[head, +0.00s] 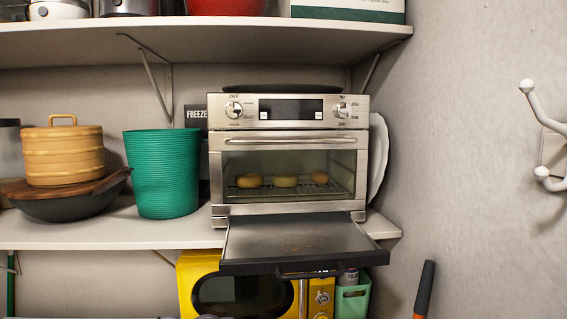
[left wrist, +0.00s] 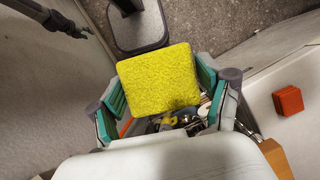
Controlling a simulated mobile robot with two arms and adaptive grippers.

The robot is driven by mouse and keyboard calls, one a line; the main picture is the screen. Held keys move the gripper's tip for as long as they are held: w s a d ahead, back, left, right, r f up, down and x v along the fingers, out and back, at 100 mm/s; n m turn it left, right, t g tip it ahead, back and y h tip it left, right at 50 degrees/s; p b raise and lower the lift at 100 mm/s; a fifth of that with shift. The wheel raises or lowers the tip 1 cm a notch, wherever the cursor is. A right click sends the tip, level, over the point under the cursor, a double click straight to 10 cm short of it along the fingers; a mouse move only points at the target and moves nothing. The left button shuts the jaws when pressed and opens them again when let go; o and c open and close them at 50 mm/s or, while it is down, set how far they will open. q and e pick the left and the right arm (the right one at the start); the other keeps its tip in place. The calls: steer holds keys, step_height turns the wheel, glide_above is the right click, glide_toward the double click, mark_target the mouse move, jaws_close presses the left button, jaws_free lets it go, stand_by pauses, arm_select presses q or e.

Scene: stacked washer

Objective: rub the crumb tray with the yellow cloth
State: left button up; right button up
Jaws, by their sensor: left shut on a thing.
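The crumb tray (head: 298,240) is a flat dark tray with a black front edge and a handle. It sticks out from under the steel toaster oven (head: 288,160), past the shelf's front edge. A faint brownish mark shows on its surface. The yellow cloth (left wrist: 158,80) is a thick, textured square pad in the left wrist view. My left gripper (left wrist: 163,88) is shut on it, with teal-padded fingers at both sides. The cloth and left gripper are not in the head view, so their distance from the tray cannot be told.
A green ribbed bin (head: 162,172) stands left of the oven, and a lidded wooden container (head: 62,150) farther left. A yellow microwave (head: 215,285) is below the tray. White hooks (head: 541,120) stick out from the right wall. The space before the tray looks clear.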

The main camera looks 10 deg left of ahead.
arm_select(q)
steer(key=shift+s+r+b, duration=0.15)
steer(key=shift+r+b, duration=0.15)
steer(key=shift+d, duration=0.15)
arm_select(e)
steer(key=shift+a+r, duration=0.35)
steer(key=shift+r, duration=0.05)
